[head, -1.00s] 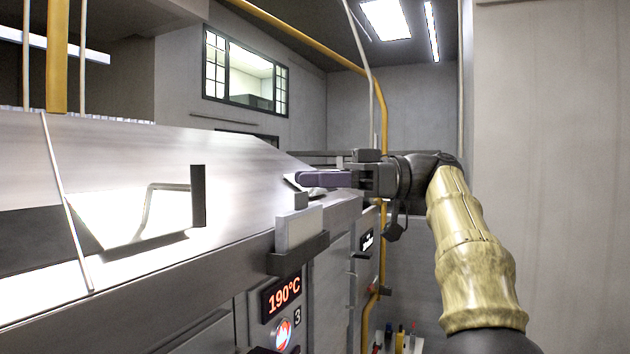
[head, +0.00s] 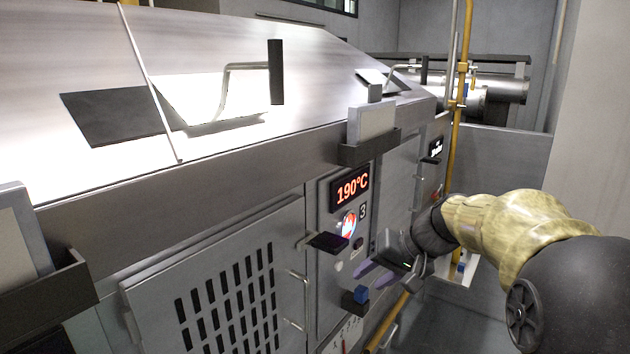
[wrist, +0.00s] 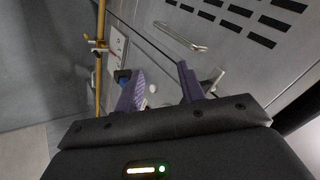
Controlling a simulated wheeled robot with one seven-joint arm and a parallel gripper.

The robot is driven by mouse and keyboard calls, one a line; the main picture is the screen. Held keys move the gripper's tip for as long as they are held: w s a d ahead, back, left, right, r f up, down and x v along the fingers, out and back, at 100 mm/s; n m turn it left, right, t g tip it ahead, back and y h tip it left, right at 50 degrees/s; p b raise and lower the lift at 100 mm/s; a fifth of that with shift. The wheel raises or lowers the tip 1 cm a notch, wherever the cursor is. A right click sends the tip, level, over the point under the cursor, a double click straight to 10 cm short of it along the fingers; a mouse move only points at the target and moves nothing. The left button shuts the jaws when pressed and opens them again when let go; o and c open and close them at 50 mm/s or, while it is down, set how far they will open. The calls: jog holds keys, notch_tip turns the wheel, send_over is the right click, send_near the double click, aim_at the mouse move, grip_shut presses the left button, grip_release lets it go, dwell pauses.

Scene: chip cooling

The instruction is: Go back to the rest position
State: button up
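My gripper (head: 368,275) is low in front of the machine's front panel, below the 190°C display (head: 350,188) in the head view. In the wrist view its two purple fingers (wrist: 160,92) stand apart with a clear gap, and nothing is held between them. My arm reaches in from the right of the head view. The fingers are partly seen edge-on in the head view. I cannot tell exactly how far they are from the panel.
The panel carries a dark lever (head: 327,242), a blue-topped knob (head: 360,295) and a vented door (head: 235,290). Above are the sloped metal hood and its handle (head: 276,75). A yellow pipe (head: 457,130) stands behind. Open floor (head: 450,315) lies at lower right.

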jog(key=s+d+f+h, duration=0.2)
jog(key=s+f+h, duration=0.1)
jog(key=s+f, duration=0.6)
jog(key=s+d+f+g+h+b, duration=0.1)
jog(key=s+f+h, duration=0.2)
jog(key=s+f, duration=0.5)
notch_tip(320, 180, down, 2)
jog(key=shift+s+d+f+n+g, duration=0.15)
jog(key=shift+s+d+n+g, duration=0.15)
jog(key=shift+s+d, duration=0.1)
dwell(0.9)
